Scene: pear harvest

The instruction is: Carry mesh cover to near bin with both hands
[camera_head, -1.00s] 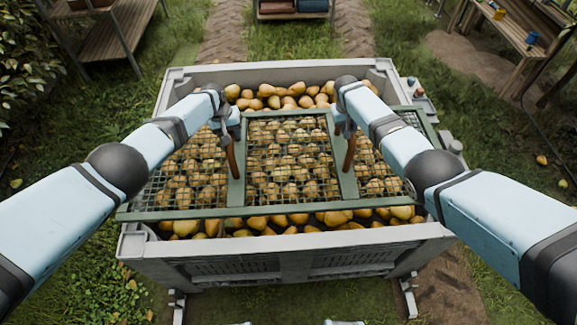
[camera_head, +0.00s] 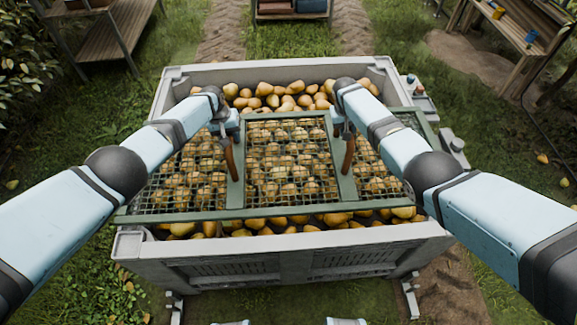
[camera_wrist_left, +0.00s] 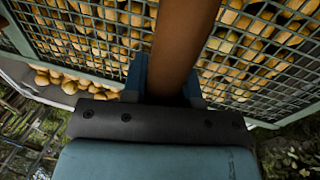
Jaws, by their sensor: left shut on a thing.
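The green-framed mesh cover (camera_head: 234,190) lies across the pale grey bin (camera_head: 215,268), over the pears; it is slightly askew, and I cannot tell if it touches the rim. It has two brown upright handles. My left gripper (camera_head: 228,134) is shut on the left handle (camera_head: 230,158); in the left wrist view the brown handle (camera_wrist_left: 183,45) runs between the fingers, with mesh (camera_wrist_left: 262,50) behind. My right gripper (camera_head: 343,127) is at the top of the right handle (camera_head: 348,157); my arm hides its fingers.
Many pears (camera_head: 290,90) fill the bin and show beyond the cover's far and front edges. A wooden table (camera_head: 520,50) stands at the far right, a shelf (camera_head: 100,35) at the far left. Grass surrounds the bin, with dirt tracks behind it.

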